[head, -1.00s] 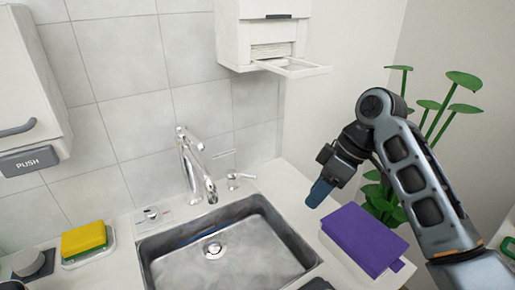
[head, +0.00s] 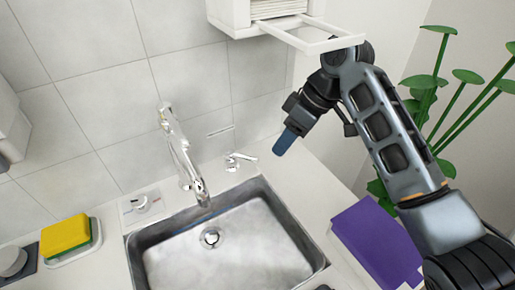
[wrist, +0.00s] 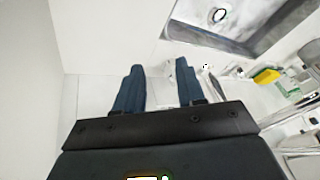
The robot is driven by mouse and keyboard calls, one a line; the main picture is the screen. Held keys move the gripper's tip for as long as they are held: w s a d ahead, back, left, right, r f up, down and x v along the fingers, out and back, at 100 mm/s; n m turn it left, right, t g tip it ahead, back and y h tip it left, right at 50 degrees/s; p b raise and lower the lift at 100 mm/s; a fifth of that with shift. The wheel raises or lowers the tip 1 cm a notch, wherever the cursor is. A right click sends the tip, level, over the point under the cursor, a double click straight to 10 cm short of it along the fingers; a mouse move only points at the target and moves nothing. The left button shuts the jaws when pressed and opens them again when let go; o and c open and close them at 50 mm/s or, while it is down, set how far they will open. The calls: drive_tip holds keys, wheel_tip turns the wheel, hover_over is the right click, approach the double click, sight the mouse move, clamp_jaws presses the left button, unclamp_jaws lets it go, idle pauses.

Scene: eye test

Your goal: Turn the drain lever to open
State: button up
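A small chrome lever (head: 238,160) stands on the counter right of the faucet, behind the sink's back right corner. A round chrome knob (head: 142,203) sits on a marked plate left of the faucet. I cannot tell for certain from the markings which is the drain control. The chrome faucet (head: 182,155) stands between them. The sink (head: 255,228) is empty, with a round drain (head: 210,238) in its floor. My gripper (head: 285,145) is above the counter, right of the chrome lever and apart from it. In the wrist view my gripper (wrist: 160,64) has its blue fingers apart with nothing between them.
A purple box-like item (head: 378,243) lies on the counter right of the sink. A yellow sponge (head: 66,235) rests on a dish at left. A white dispenser with a frame-like shelf (head: 310,45) hangs above my gripper. A plant (head: 440,95) stands at right.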

sight(254, 158)
drive_tip(key=a+f, duration=0.1)
drive_tip(key=a, duration=0.1)
drive_tip(key=a+f, duration=0.1)
drive_tip(key=a, duration=0.1)
drive_tip(key=a+f+p, duration=0.1)
drive_tip(key=a, duration=0.1)
drive_tip(key=shift+s+f, duration=0.15)
drive_tip(key=shift+f, duration=0.25)
drive_tip(key=shift+a+f, duration=0.2)
drive_tip(key=shift+f, duration=0.2)
clamp_jaws()
